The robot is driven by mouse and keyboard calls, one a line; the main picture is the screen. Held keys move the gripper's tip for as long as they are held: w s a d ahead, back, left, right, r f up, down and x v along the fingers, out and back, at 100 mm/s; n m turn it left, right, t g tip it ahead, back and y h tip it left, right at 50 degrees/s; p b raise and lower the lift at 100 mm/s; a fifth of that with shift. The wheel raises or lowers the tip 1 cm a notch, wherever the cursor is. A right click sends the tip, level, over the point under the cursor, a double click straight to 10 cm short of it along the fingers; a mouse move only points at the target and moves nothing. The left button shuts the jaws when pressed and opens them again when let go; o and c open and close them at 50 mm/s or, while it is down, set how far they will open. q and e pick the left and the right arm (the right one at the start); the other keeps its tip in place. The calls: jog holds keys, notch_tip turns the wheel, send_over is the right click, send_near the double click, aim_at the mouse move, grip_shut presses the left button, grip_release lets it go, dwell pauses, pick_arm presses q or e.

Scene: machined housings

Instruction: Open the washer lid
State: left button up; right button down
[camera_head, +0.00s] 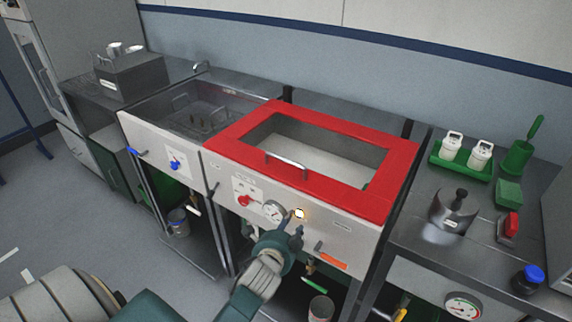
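The washer lid (228,139) is a wide red frame around a large rectangular window. It lies flat on top of the washer, shut. A silver bar handle (287,164) runs along its front edge. The white front panel (336,232) of the washer sits below, with a red knob, a round gauge and a lit lamp. My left gripper (292,222) is in front of this panel, below the handle and apart from it. Its two dark fingers look spread, with nothing between them. My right gripper is not in view.
A sink basin (196,112) stands left of the washer. On the right counter are a green tray (461,161) with white bottles, a metal pot (452,212), a red-handled tool (508,227) and a blue-capped jar (527,279). The space above the lid is clear.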

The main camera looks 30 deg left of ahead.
aim_at(286, 162)
pick_arm(q)
jog(key=a+r+m+t+y, duration=0.15)
jog(key=a+r, duration=0.25)
jog(key=r, duration=1.1)
jog(key=shift+t+y, duration=0.35)
jog(key=shift+y, duration=0.1)
jog(key=x, duration=0.8)
jog(key=p+x, duration=0.1)
jog(key=x, duration=0.3)
jog(key=shift+f, duration=0.3)
jog(key=shift+c, duration=0.5)
grip_shut()
